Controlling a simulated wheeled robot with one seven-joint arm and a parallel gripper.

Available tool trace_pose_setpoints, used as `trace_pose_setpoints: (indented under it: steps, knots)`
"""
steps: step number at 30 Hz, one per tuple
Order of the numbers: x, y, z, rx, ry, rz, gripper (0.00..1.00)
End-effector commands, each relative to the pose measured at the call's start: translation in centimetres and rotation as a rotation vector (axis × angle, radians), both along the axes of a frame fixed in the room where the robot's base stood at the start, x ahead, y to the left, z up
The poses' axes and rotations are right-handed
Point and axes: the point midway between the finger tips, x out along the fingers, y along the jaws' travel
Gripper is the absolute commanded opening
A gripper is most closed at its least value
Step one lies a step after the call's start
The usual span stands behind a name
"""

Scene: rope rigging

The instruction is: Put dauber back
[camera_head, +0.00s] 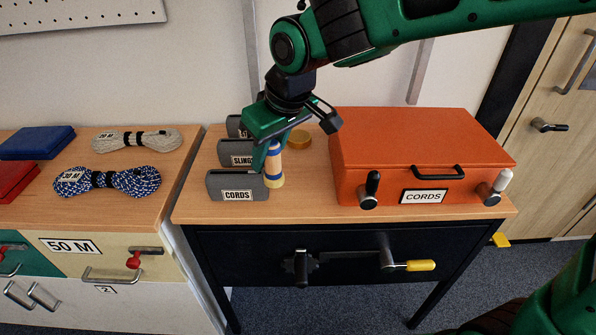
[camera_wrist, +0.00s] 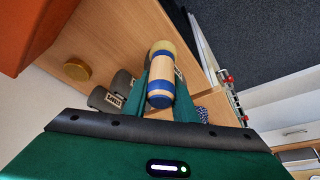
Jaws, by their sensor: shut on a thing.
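The dauber (camera_head: 274,164) is a tan cylinder with blue bands and a yellowish end. My gripper (camera_head: 267,157) is shut on it and holds it roughly upright beside the grey label holders. It also shows between the green fingers in the wrist view (camera_wrist: 161,76). I cannot tell whether its lower end touches the table. A round ochre disc or pot (camera_head: 299,140) sits on the wooden tabletop (camera_head: 300,200) behind the dauber, apart from it; it shows in the wrist view (camera_wrist: 77,69) too.
Grey holders marked CORDS (camera_head: 237,186) and SLINGS (camera_head: 236,153) stand left, a third partly hidden behind. An orange CORDS case (camera_head: 420,150) with latches fills the right side. A black drawer (camera_head: 340,257) is below. Rope coils (camera_head: 108,181) lie on the left cabinet.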

Motion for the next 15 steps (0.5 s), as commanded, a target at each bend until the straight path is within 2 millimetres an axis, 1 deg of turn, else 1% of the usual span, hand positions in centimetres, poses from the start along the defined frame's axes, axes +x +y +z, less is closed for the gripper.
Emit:
trace_pose_setpoints:
  steps: [9,15]
  knots:
    - [5.4,-3.7,-3.8,-0.001,0.005,-0.013,0.00]
    - [8.2,-5.7,-5.8,0.000,0.003,-0.013,0.00]
